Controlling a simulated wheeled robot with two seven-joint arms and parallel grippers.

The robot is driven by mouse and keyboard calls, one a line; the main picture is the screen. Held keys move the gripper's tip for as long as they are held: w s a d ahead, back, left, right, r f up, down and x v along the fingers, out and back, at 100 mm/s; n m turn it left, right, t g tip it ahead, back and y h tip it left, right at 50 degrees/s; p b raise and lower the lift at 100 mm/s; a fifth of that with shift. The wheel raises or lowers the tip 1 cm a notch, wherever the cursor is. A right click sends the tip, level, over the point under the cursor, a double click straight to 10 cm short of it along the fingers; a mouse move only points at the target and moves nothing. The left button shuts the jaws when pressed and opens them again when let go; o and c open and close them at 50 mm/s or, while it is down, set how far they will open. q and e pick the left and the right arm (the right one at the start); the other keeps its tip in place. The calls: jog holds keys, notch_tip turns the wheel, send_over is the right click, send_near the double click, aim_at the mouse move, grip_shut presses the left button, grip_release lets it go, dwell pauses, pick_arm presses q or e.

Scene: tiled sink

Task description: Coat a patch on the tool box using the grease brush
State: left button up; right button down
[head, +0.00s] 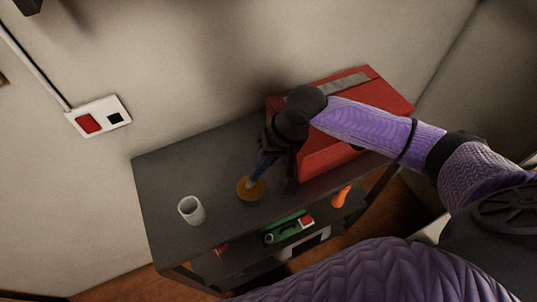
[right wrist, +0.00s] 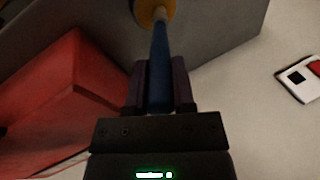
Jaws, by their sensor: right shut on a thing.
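The grease brush has a blue handle (head: 263,166) and slants down in my right gripper (head: 272,147), which is shut on it. In the right wrist view its blue handle (right wrist: 159,70) runs up between the two fingers. Its lower end meets a small round orange-yellow pot (head: 252,194) on the dark table top; I cannot tell how deep it sits. The pot is at the top of the right wrist view (right wrist: 150,10). The red tool box (head: 330,155) stands right of the gripper, partly hidden by my right arm. My left gripper is not in view.
A white cup (head: 191,210) stands near the table's left front edge. The dark table (head: 165,180) is clear at its left and back. A lower shelf holds a green tool (head: 285,229) and an orange item (head: 341,196). A wall socket plate (head: 98,117) is behind.

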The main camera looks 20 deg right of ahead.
jog(key=shift+s+f+p, duration=0.1)
jog(key=shift+s+p, duration=0.05)
jog(key=shift+p, duration=0.35)
dwell(1.5)
notch_tip(320, 180, up, 7)
jog(key=p, duration=0.9)
jog(key=shift+r, duration=0.2)
jog(key=shift+f, duration=0.15)
